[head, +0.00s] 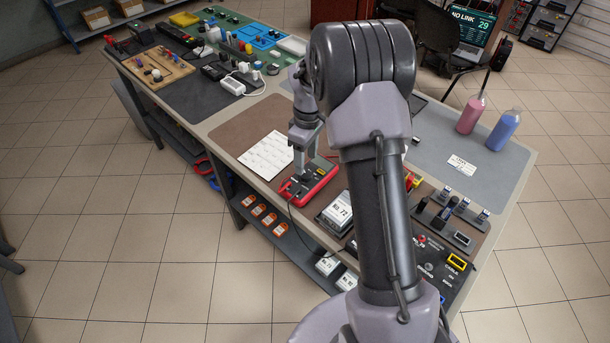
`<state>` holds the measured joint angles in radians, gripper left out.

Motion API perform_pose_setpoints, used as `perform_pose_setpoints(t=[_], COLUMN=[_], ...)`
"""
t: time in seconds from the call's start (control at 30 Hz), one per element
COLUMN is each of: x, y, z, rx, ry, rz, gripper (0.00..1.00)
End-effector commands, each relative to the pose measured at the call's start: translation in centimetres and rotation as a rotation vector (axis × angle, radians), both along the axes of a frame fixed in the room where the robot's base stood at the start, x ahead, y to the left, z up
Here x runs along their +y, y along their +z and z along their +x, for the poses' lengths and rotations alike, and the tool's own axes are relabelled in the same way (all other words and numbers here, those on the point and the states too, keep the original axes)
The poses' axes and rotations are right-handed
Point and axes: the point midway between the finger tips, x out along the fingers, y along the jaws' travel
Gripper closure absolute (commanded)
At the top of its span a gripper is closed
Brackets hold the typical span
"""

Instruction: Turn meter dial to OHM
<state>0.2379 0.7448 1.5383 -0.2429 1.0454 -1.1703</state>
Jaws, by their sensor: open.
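The meter (318,186) is a red-edged box with a dark face, lying on the brown mat near the front edge of the bench. My gripper (304,176) points down over the left part of the meter, at or just above its face. The dial is hidden under my gripper, so its setting cannot be read. I cannot tell whether the fingers touch the dial. The fingers are small here, but they are apart and nothing is seen held between them.
A white sheet (267,154) lies left of the meter. A boxed unit with a numbered display (336,212) stands to its right. Pink (471,113) and blue (503,130) bottles stand on the grey mat. My arm covers the middle of the bench. A dark cable hangs over the front edge.

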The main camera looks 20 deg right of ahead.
Motion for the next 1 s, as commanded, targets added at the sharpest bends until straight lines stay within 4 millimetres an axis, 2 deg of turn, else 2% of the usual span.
perform_pose_setpoints(t=[0.03, 0.2, 0.33, 0.57, 0.83, 0.87, 1.0], x=[0.1, 0.2, 0.2, 0.2, 0.2, 0.2, 0.2], y=[-1.7, -4.5, -5.2, -5.2, -5.2, -5.2, -5.2], z=[-0.1, -0.1, -0.1, -0.1, -0.1, -0.1, -0.1], rx=[0.002, 0.001, 0.000, -0.001, -0.001, -0.001, -0.001], ry=[0.000, -0.001, -0.001, -0.001, -0.001, -0.001, -0.004], rz=[0.001, 0.000, 0.000, 0.001, 0.001, 0.001, 0.000], gripper=[0.45, 0.45, 0.45, 0.45, 0.97, 1.00, 1.00])
